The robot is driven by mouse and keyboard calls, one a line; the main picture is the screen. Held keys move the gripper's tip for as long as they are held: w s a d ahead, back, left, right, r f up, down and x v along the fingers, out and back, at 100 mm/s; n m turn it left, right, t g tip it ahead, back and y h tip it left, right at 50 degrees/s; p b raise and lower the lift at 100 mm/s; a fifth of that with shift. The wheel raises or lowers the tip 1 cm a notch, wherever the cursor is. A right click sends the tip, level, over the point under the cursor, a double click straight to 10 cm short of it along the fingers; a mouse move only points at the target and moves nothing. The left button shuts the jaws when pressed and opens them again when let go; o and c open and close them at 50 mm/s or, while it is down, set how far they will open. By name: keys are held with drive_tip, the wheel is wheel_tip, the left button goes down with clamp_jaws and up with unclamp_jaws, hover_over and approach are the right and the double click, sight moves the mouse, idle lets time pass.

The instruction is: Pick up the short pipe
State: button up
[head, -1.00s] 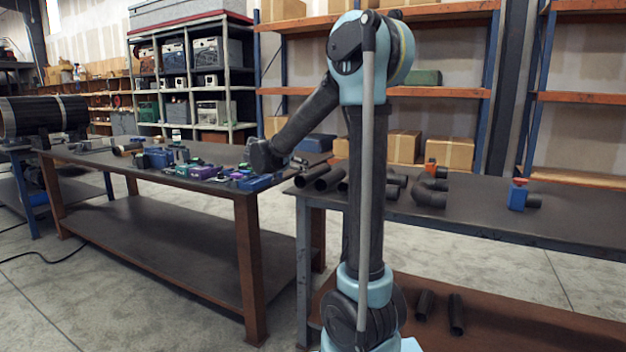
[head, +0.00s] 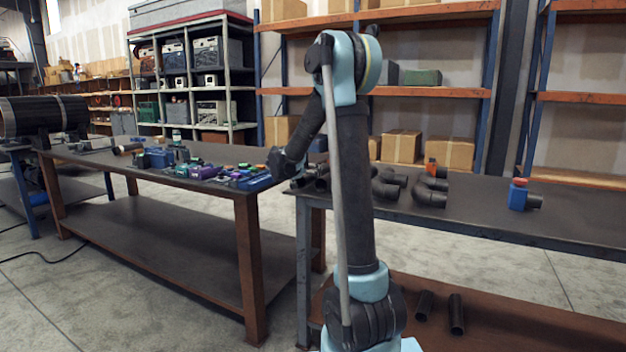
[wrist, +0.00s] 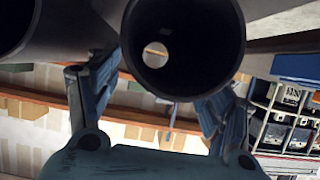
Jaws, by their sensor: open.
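In the wrist view a dark round pipe (wrist: 238,45) shows end-on, with light through its bore. I take it for the short pipe, but cannot be sure. My gripper (wrist: 160,88) is open, one finger to the left of this pipe and one to the right. Contact cannot be told. A second dark pipe (wrist: 70,32) lies close beside it at the left finger. In the head view, dark pipes (head: 322,182) lie at the left end of the right table, partly hidden by my arm; my gripper's fingers are hidden there.
On the right table (head: 480,215) are black elbows (head: 430,193) and a blue clamp-like part (head: 518,195). Two pipes (head: 457,313) lie on its lower shelf. The left table (head: 110,158) holds several small coloured parts. A gap separates the tables.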

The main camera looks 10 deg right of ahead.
drive_tip(key=x, duration=0.3)
drive_tip(key=shift+w+d, duration=0.15)
drive_tip(key=shift+w, duration=0.05)
drive_tip(key=shift+c, duration=0.6)
clamp_jaws()
